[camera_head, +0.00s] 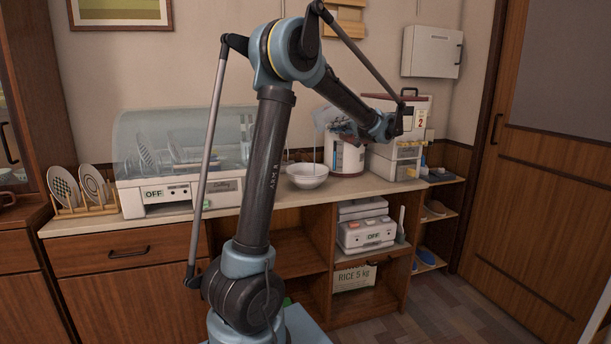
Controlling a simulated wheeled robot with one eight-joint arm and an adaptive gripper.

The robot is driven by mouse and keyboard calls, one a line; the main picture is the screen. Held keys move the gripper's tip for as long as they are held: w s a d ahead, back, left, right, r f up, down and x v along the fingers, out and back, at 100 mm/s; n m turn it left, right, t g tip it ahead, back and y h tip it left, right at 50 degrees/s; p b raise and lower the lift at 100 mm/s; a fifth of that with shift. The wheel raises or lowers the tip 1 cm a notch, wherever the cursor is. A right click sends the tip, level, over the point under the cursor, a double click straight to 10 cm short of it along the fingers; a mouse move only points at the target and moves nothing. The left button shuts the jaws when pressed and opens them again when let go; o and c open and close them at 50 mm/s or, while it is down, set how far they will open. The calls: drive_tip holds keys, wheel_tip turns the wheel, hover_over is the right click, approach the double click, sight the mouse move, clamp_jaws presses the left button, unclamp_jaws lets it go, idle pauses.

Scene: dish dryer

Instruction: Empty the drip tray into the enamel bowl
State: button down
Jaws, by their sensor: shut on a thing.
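The white enamel bowl (307,182) stands upright on the counter, just right of the dish dryer. My gripper (342,128) is above and to the right of the bowl, reaching in from the right. It is shut on a pale, translucent piece that looks like the drip tray (324,116), tilted above the bowl. A thin pale streak runs from below the tray down toward the bowl and looks like water. The fingertips are small and partly lost against the tray. The bowl's inside is hard to make out.
The dish dryer (150,197) with its clear cover fills the counter's left part. A plate rack (85,208) stands left of it. A white pot (348,158) and a boxy dispenser (396,160) stand close to the bowl's right. Bare counter (270,200) shows in front.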

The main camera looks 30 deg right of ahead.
drive_tip(key=shift+a+f, duration=0.25)
drive_tip(key=shift+f, duration=0.2)
drive_tip(key=shift+a+f+n+p, duration=0.2)
drive_tip(key=shift+f+n, duration=0.25)
drive_tip(key=shift+f, duration=0.4)
drive_tip(key=shift+a+f+n+p, duration=0.2)
drive_tip(key=shift+f+n, duration=0.25)
drive_tip(key=shift+f, duration=0.4)
drive_tip(key=shift+a+f+n+h, duration=0.15)
drive_tip(key=shift+f+n+h, duration=0.3)
drive_tip(key=shift+f, duration=0.45)
drive_tip(key=shift+w+d+r+m+t+y+b, duration=0.1)
drive_tip(key=shift+d+r+m+t+y+b, duration=0.25)
drive_tip(key=shift+d+r+m, duration=1.6)
drive_tip(key=shift+d+r+m+t+y+b, duration=0.3)
drive_tip(key=shift+d+r+m, duration=0.65)
drive_tip(key=shift+r, duration=1.85)
drive_tip(key=shift+w+d+r+m+t+y+b, duration=0.15)
drive_tip(key=shift+d+r+m+y+b, duration=0.3)
drive_tip(key=shift+d+r+m, duration=1.2)
drive_tip(key=shift+s+a+r, duration=0.1)
drive_tip(key=shift+a+r, duration=0.4)
drive_tip(key=shift+r, duration=0.25)
